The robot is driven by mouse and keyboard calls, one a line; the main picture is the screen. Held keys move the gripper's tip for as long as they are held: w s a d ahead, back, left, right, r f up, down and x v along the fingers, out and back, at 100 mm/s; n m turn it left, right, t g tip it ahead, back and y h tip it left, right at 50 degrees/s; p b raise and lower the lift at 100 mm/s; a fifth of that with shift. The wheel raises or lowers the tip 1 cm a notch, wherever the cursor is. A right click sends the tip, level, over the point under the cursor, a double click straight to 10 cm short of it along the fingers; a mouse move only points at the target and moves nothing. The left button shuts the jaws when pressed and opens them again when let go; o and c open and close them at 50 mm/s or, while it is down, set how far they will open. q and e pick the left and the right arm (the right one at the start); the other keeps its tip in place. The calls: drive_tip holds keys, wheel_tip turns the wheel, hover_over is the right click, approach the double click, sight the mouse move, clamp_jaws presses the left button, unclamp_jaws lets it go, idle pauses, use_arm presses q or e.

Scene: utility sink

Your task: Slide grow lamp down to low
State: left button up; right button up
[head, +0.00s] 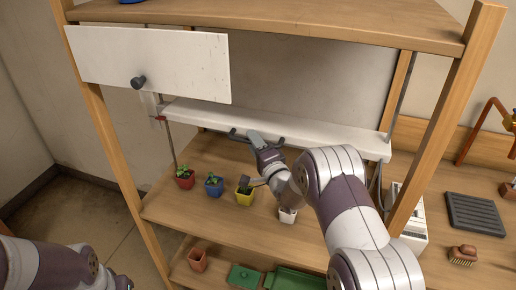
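The grow lamp (335,133) is a long white bar across the shelf bay, under the upper shelf and above the potted plants. A dark handle (235,133) sticks out from its front edge. My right gripper (256,139) is at the middle of this handle and covers part of it. Its fingers overlap the handle, and I cannot tell whether they are closed on it. A slim vertical rail with a small red mark (161,118) stands at the lamp's left end. My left arm shows at the bottom left; its gripper is not clearly visible.
Small pots in red (185,178), blue (213,186), yellow (245,193) and white (288,214) stand on the shelf below the lamp. A white panel with a dark knob (138,82) hangs at upper left. A brush (463,255) and dark tray (475,214) lie right.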

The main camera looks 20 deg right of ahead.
drive_tip(key=b+v, duration=0.2)
drive_tip(key=v, duration=1)
drive_tip(key=shift+s, duration=0.15)
drive_tip(key=shift+f, duration=0.1)
